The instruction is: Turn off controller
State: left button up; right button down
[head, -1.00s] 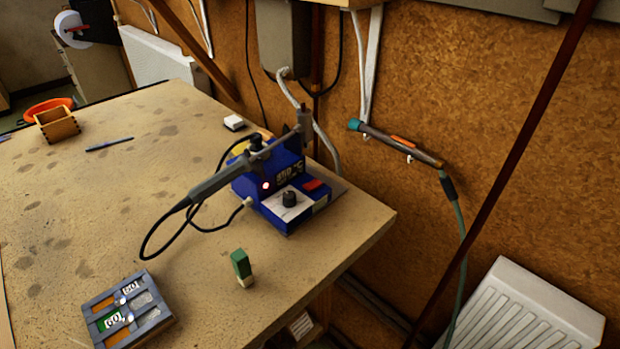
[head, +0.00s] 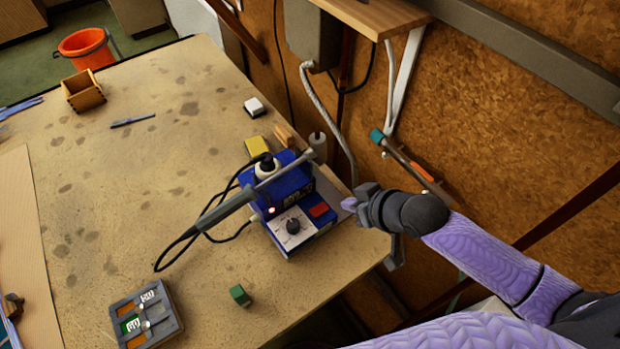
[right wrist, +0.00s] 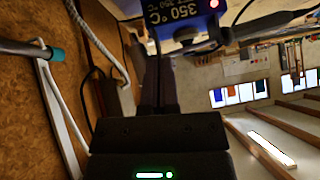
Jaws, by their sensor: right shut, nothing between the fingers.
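The controller (head: 290,203) is a blue soldering station near the table's right edge. My right gripper (head: 350,204) is shut and empty, just right of the controller and apart from the switch. Its dark fingers also show in the right wrist view (right wrist: 158,85). I cannot make out my left gripper.
A green block (head: 240,295) and a grey tray (head: 168,325) lie at the table's front. A yellow sponge (head: 256,148) and a white block (head: 254,106) lie behind the controller. A wooden box (head: 83,95) stands far left. The cork wall and shelf bound the right side.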

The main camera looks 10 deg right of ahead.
jog(key=shift+s+a+r, duration=0.1)
jog(key=shift+a+r, duration=0.15)
jog(key=shift+r, duration=0.05)
jog(key=b, duration=0.4)
send_over(313, 208)
jog(key=s+d, duration=0.1)
jog(key=s, duration=0.1)
jog(key=f, duration=0.7)
jog(key=shift+w+d+f, duration=0.2)
jog(key=shift+f, duration=0.1)
notch_tip(313, 208, down, 3)
jog(key=shift+s+a+r+b, duration=0.1)
jog(key=shift+s+r+b, duration=0.1)
jog(key=shift+b, duration=0.1)
jog(key=shift+f, duration=0.4)
jog(key=shift+f, duration=0.1)
